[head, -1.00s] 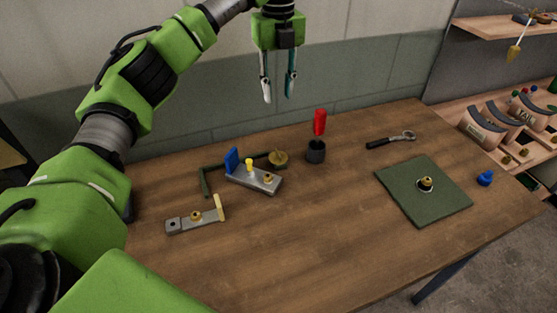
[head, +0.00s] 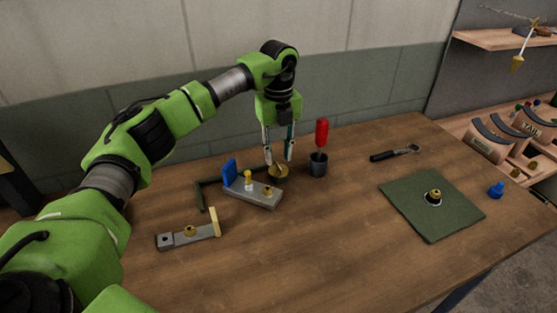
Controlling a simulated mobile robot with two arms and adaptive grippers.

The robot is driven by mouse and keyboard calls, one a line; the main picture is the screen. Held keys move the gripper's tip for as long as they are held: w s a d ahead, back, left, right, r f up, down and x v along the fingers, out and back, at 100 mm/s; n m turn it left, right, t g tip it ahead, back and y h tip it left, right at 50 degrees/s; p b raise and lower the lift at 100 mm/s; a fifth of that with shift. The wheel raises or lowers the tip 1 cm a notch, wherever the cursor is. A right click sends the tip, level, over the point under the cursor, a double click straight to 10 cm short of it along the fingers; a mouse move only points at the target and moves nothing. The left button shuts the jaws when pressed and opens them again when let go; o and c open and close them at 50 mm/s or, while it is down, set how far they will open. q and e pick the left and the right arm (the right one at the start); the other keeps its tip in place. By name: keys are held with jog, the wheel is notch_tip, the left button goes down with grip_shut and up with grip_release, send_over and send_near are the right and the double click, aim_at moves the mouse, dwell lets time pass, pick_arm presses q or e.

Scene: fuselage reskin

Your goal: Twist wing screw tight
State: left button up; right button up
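My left gripper (head: 279,160) is open, pointing down, with its two fingers apart above the brass round piece (head: 279,171) at the end of a dark green bracket (head: 200,196). I cannot tell whether the fingertips touch that piece. A grey metal block (head: 255,198) lies in front of it, with a blue upright plate (head: 229,172), a yellow peg (head: 248,178) and a small brass fitting (head: 268,190) on it. Which of these parts is the wing screw is too small to tell. My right gripper is not in view.
A dark cup (head: 318,168) holding a red-handled tool (head: 322,132) stands close right of the gripper. A grey bar (head: 178,241) lies front left. A ratchet (head: 395,153), green mat (head: 420,222) and blue piece (head: 496,189) lie right. The front middle table (head: 300,255) is clear.

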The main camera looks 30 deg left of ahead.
aim_at(278, 165)
pick_arm(q)
jog(key=shift+f, duration=1.65)
grip_shut()
